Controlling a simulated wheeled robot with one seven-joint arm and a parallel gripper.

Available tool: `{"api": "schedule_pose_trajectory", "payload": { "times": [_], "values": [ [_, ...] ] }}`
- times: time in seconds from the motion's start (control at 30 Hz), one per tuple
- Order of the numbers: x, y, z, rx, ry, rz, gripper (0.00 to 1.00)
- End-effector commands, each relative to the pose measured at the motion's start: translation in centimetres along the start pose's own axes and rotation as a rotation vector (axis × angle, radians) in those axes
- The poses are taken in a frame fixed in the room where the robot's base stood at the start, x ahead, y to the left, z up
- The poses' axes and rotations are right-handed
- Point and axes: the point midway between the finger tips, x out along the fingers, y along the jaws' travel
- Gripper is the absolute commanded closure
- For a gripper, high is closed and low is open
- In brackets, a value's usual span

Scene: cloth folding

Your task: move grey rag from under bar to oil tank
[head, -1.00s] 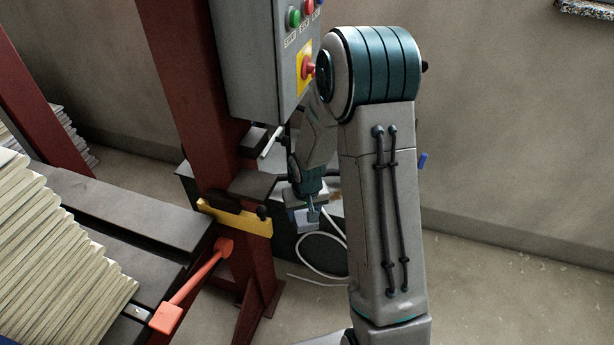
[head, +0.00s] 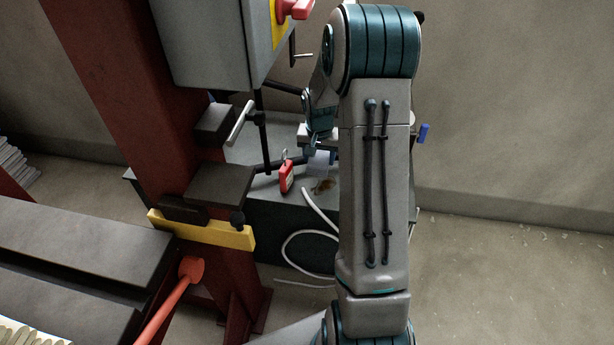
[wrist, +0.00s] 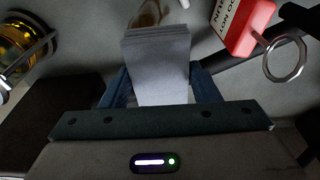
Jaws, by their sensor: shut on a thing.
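The grey rag (wrist: 158,55) is a folded, layered pale grey pad. My gripper (wrist: 160,88) is shut on it, with a blue finger on each side. In the head view the rag (head: 319,164) hangs below my gripper (head: 317,148), over or on the oil tank's grey top. I cannot tell whether it touches the top. The oil tank (head: 285,215) is a dark grey box behind the red post, with a brown stain (head: 325,186) on top beside the rag. My arm hides the tank's right part.
A red tag (head: 286,178) with a ring hangs close to the rag; it is also in the wrist view (wrist: 240,26). A dark bar lies near it. The red post (head: 135,95), yellow bracket (head: 200,230) and grey control box (head: 210,45) stand left. A white hose (head: 318,205) runs down the tank's front.

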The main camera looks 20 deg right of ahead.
Motion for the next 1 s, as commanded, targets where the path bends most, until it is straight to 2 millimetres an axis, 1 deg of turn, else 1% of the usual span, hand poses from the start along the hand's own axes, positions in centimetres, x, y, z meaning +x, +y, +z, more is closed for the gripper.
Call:
{"api": "schedule_pose_trajectory", "payload": {
  "times": [0.03, 0.1, 0.33, 0.53, 0.8, 0.93, 0.97, 1.0],
  "values": [
    [1.3, 0.0, 0.3, 0.000, -0.005, 0.001, 0.67],
    [2.3, 0.0, 0.4, 0.000, -0.004, 0.001, 0.67],
    [4.1, 0.0, 0.7, -0.001, -0.002, 0.000, 0.67],
    [6.9, 0.0, 1.1, -0.003, -0.002, 0.000, 0.67],
    [7.0, -0.1, 1.1, -0.002, 0.000, 0.000, 0.67],
    [7.5, -0.1, 1.2, -0.002, 0.000, 0.000, 0.67],
    [7.4, -0.1, 1.1, -0.002, 0.000, 0.000, 0.39],
    [7.3, -0.1, 1.1, -0.002, 0.000, 0.000, 0.28]
  ]
}}
